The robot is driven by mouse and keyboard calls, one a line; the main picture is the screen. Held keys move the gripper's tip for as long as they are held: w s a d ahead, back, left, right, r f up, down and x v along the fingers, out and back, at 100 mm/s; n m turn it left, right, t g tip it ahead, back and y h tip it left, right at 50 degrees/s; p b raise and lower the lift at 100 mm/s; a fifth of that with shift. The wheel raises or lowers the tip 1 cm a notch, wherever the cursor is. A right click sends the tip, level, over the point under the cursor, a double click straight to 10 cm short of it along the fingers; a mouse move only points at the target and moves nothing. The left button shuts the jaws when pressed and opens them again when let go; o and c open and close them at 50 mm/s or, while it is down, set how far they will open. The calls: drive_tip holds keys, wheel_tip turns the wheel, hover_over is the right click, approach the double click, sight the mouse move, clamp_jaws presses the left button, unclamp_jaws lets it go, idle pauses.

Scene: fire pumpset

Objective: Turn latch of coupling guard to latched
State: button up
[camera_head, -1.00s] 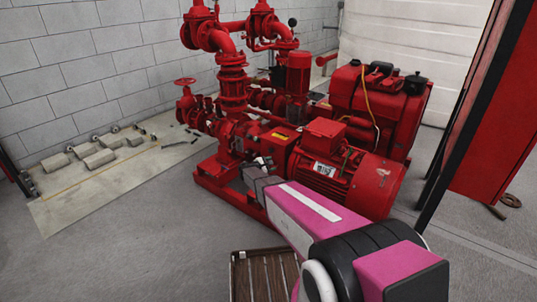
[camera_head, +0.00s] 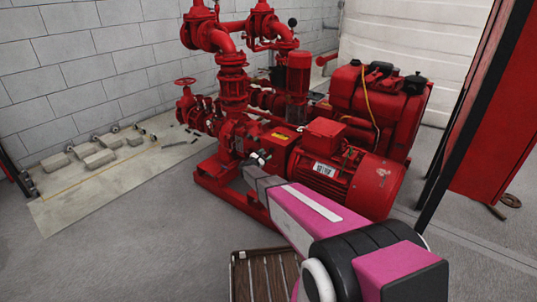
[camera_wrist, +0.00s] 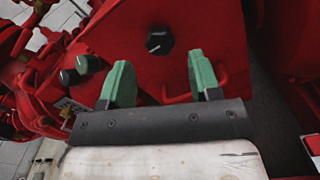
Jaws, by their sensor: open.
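The red coupling guard (camera_head: 277,140) sits between the pump and the red motor, with a yellow label on top. In the wrist view its red face (camera_wrist: 205,35) fills the upper middle. A round black latch knob (camera_wrist: 159,40) with a white pointer line is on that face; the line lies roughly level, slightly tilted. My gripper (camera_wrist: 160,84) is open, its two green fingers apart and nothing between them. The knob is just beyond the fingertips, between them in the picture, apparently not touched. In the head view my gripper (camera_head: 258,160) is close beside the guard, and the knob cannot be made out.
Two more dark round knobs (camera_wrist: 78,70) show left of the fingers in the wrist view. The red motor (camera_head: 345,170) stands right of the guard.

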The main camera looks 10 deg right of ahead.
sight(270, 151)
drive_tip(key=shift+x, duration=1.85)
drive_tip(key=c, duration=0.9)
